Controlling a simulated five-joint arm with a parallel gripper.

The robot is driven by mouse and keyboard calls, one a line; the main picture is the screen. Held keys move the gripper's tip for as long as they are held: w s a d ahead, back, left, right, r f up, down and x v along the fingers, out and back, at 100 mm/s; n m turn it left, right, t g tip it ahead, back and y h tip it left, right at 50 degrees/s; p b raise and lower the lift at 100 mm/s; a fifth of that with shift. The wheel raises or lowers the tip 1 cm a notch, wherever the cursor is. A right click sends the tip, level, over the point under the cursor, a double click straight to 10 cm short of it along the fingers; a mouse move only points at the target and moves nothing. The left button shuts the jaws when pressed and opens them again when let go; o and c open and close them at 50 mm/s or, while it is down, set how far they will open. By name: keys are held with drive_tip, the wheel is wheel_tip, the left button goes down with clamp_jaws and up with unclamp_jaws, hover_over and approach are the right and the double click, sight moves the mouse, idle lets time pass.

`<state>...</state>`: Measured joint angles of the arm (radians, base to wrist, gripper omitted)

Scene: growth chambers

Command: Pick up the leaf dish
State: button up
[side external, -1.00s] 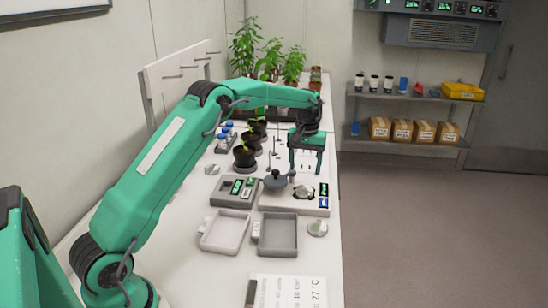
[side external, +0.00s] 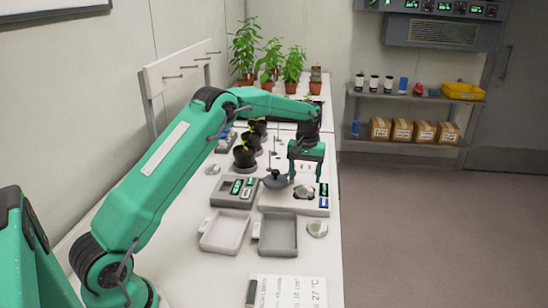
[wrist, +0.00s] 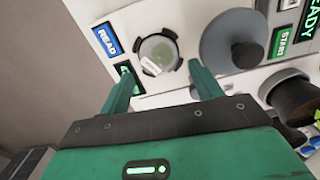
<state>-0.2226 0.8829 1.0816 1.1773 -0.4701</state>
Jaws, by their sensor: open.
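A round clear dish with a green leaf piece in it, the leaf dish (wrist: 160,48), sits in a dark-tabbed holder on a pale instrument (side external: 266,203). It shows small in the side view (side external: 304,193). My gripper (side external: 306,182) is over the instrument, pointing down, with its fingers apart and nothing between them. In the wrist view my gripper (wrist: 160,68) has a fingertip on either side of the dish's lower edge. I cannot tell the remaining height above it.
A dark round knobbed part (side external: 275,180) stands beside the dish. Two trays, white (side external: 226,247) and grey (side external: 260,250), lie nearer the camera. Another clear dish (side external: 317,229) is right of the grey tray. Potted seedlings (side external: 245,156) stand behind. The bench's right edge is close.

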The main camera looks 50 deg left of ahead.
sight(305, 189)
drive_tip(key=shift+d+f, duration=0.15)
drive_tip(key=shift+f, duration=2.15)
drive_tip(key=c, duration=0.8)
drive_tip(key=shift+r, duration=0.15)
drive_tip(key=shift+r, duration=0.45)
wheel_tip(305, 189, up, 3)
drive_tip(key=shift+r, duration=0.1)
drive_tip(key=s+d+r, duration=0.1)
drive_tip(key=d+r, duration=0.1)
drive_tip(key=d, duration=0.1)
drive_tip(key=s+d+r, duration=0.1)
drive_tip(key=d+r, duration=0.1)
drive_tip(key=d, duration=0.2)
drive_tip(key=s+d+r, duration=0.1)
drive_tip(key=d+r, duration=0.1)
drive_tip(key=d, duration=0.2)
drive_tip(key=shift+s+r, duration=0.35)
